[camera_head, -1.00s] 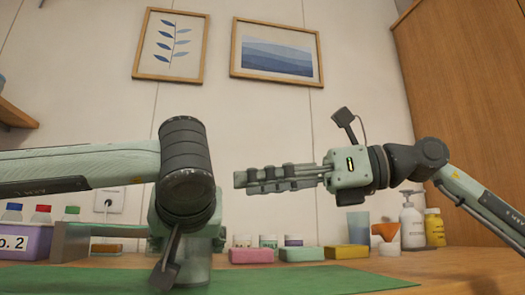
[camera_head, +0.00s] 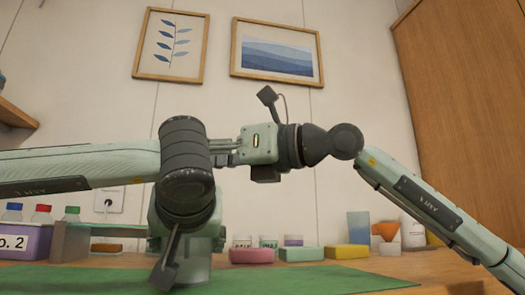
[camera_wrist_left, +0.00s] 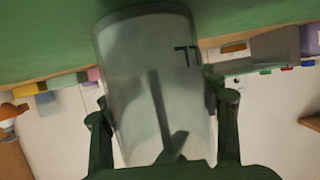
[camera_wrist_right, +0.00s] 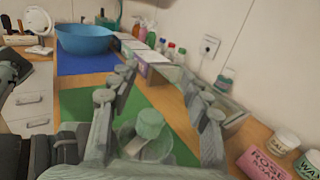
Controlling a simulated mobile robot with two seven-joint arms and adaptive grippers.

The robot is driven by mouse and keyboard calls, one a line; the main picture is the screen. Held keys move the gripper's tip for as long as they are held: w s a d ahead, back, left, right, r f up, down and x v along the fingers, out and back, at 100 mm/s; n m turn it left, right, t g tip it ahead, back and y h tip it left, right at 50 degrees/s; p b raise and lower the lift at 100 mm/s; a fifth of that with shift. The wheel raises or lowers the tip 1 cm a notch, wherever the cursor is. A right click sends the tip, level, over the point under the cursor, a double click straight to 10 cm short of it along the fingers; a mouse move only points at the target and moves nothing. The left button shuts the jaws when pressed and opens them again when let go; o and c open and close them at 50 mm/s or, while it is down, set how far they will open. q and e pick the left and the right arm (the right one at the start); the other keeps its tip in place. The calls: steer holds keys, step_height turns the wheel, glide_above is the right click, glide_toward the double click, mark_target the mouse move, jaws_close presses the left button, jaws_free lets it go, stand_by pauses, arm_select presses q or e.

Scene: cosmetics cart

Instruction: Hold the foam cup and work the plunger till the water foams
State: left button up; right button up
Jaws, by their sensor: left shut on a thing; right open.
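The foam cup (camera_wrist_left: 150,50) is clear and stands on the green mat. My left gripper (camera_wrist_left: 158,95) is shut on its sides, with one finger on each side. A grey rod shows through its wall. In the head view the cup (camera_head: 197,268) is mostly hidden behind my left wrist. In the right wrist view the plunger's round pale green knob (camera_wrist_right: 150,122) shows at the cup's top. My right gripper (camera_wrist_right: 158,85) is open and empty, with the knob in view between its fingers. In the head view its fingertips are hidden behind my left arm.
A grey-green shelf (camera_head: 75,240) stands beside the cup. A purple box (camera_head: 25,240) with bottles is at the left. Pink (camera_head: 250,256), green (camera_head: 300,254) and yellow (camera_head: 347,251) blocks line the back. A blue bowl (camera_wrist_right: 85,40) stands on a blue mat (camera_wrist_right: 85,65).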

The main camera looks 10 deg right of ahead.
steer(key=v, duration=1.2)
steer(key=shift+f, duration=0.1)
stand_by(0.4)
arm_select(q)
steer(key=o, duration=1.7)
